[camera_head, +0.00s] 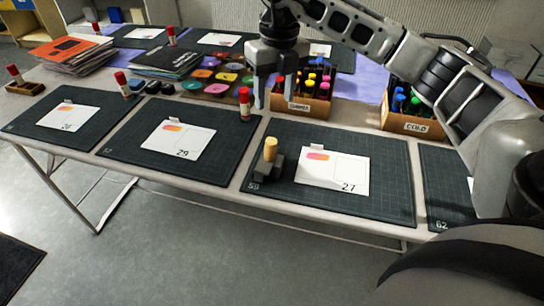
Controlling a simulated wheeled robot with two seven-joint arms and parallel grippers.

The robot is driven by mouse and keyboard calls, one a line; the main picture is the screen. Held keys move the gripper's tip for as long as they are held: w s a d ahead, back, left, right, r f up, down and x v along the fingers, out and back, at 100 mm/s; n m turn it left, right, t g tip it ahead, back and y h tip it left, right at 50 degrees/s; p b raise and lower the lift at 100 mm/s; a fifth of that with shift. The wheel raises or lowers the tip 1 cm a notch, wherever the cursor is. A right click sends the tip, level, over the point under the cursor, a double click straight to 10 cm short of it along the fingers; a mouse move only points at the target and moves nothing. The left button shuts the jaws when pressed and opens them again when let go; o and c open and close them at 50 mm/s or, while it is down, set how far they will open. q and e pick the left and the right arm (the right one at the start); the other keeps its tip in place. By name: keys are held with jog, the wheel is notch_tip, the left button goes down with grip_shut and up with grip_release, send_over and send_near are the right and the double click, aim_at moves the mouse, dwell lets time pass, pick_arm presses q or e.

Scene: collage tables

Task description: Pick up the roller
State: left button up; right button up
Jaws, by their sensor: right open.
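What looks like the roller (270,149) has a short, pale wooden handle standing upright in a dark block-like base. It is on the dark cutting mat beside the white card numbered 27 (347,178). My right gripper (270,97) hangs pointing down behind the roller, above the back of the table near the warm-labelled marker box. Its jaws are open and nothing shows between them. It is apart from the roller. My left gripper is not in view.
A red-capped glue stick (245,104) stands behind the roller to the left. Marker boxes labelled warm (300,107) and cold (415,126) are at the back. Colored ink pads (215,87) lie left of my gripper. Mats with cards 28 and 29 (178,145) are to the left.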

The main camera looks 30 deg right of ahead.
aim_at(272, 141)
jog(key=f, duration=0.5)
jog(key=f+p, duration=0.1)
jog(key=f, duration=0.4)
jog(key=a+f, duration=0.1)
jog(key=f, duration=0.4)
jog(key=shift+s+f+p, duration=0.1)
jog(key=shift+f+p, duration=0.1)
jog(key=shift+p, duration=0.2)
jog(key=shift+r, duration=0.1)
grip_shut()
